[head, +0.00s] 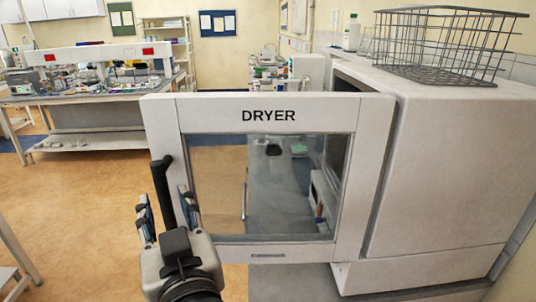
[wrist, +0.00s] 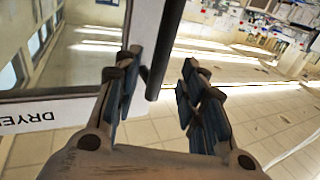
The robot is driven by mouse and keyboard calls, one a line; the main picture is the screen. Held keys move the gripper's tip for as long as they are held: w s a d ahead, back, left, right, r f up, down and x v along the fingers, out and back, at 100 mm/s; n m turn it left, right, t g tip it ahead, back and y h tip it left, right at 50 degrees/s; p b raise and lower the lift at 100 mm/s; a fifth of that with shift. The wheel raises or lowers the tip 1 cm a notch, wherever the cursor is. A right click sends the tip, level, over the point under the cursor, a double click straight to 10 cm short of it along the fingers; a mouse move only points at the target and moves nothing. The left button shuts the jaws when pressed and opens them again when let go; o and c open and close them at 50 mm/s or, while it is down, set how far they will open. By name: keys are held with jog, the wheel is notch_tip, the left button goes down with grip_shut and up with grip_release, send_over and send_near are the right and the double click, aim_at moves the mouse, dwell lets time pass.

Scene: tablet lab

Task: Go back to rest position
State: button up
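The white dryer (head: 440,170) stands at the right with its windowed door (head: 265,252) swung open towards me. The door also shows upside down in the wrist view (wrist: 60,110). Its black bar handle (head: 160,172) is on the door's left edge; the handle appears in the wrist view too (wrist: 168,40). My gripper (head: 163,195) is open at the handle's lower part, with one finger to each side in the picture. In the wrist view my gripper (wrist: 158,65) has a wide gap between its fingers, and neither finger visibly presses on the handle. Nothing is held.
A wire basket (head: 445,45) sits on top of the dryer. A workbench (head: 90,92) with lab items stands at the back left. A table leg (head: 18,250) shows at the lower left edge. Tan floor (head: 90,210) is clear left of the door.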

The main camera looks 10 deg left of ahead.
jog(key=shift+v, duration=1.05)
jog(key=w+d+f+m+g+h, duration=0.1)
jog(key=d+f+g+h, duration=0.3)
jog(key=d, duration=0.5)
jog(key=w+d+f+m+g+h, duration=0.1)
jog(key=d+f+m, duration=0.1)
jog(key=d+f, duration=0.55)
jog(key=s+d+f+m+g+h, duration=0.2)
jog(key=s+d, duration=0.3)
jog(key=d, duration=0.3)
jog(key=s+d+f+m+g+h, duration=0.2)
jog(key=s+d, duration=0.4)
jog(key=d, duration=0.3)
jog(key=shift+g+h, duration=0.6)
jog(key=shift+h, duration=0.1)
jog(key=shift+d, duration=0.1)
